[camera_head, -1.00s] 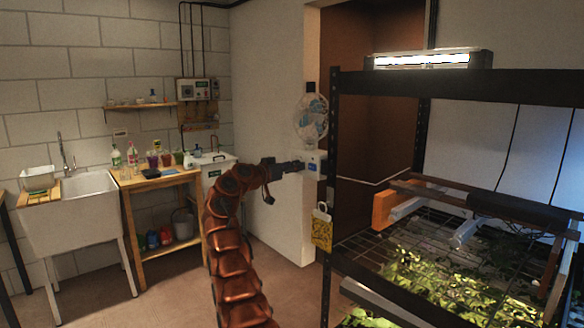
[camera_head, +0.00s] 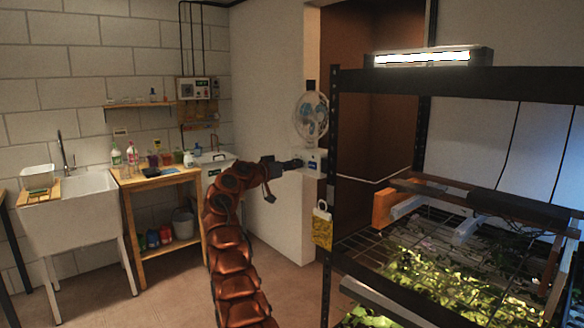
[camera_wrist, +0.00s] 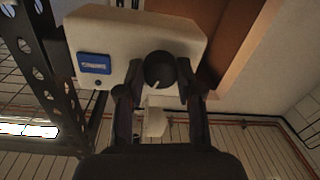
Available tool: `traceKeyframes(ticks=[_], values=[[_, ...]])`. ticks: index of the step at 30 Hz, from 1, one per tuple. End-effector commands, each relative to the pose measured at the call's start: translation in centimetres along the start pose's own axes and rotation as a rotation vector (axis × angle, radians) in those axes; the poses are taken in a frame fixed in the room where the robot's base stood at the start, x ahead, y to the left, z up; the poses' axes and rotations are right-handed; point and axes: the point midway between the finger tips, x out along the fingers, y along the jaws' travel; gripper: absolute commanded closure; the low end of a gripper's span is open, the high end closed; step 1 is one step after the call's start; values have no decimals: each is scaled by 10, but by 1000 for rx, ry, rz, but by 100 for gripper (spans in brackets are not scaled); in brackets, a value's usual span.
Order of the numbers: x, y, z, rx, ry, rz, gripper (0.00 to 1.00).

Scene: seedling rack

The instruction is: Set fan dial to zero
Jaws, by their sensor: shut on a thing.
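In the head view, my gripper (camera_head: 297,163) reaches the front of the box. No dial numbers are readable.
A blue display (camera_wrist: 94,63) is on the box beside the dial. The black rack (camera_head: 329,190) stands close on the right, with a yellow tag (camera_head: 322,228) hanging from its post. A sink (camera_head: 75,208) and wooden bench (camera_head: 160,178) are at left.

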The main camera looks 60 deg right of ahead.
Motion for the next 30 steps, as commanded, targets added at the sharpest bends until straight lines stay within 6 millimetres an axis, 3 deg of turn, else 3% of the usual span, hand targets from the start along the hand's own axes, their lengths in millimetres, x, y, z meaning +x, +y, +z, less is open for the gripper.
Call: traceKeyframes(ticks=[30], values=[[0, 0, -4, -896, -50, -9, 99]])
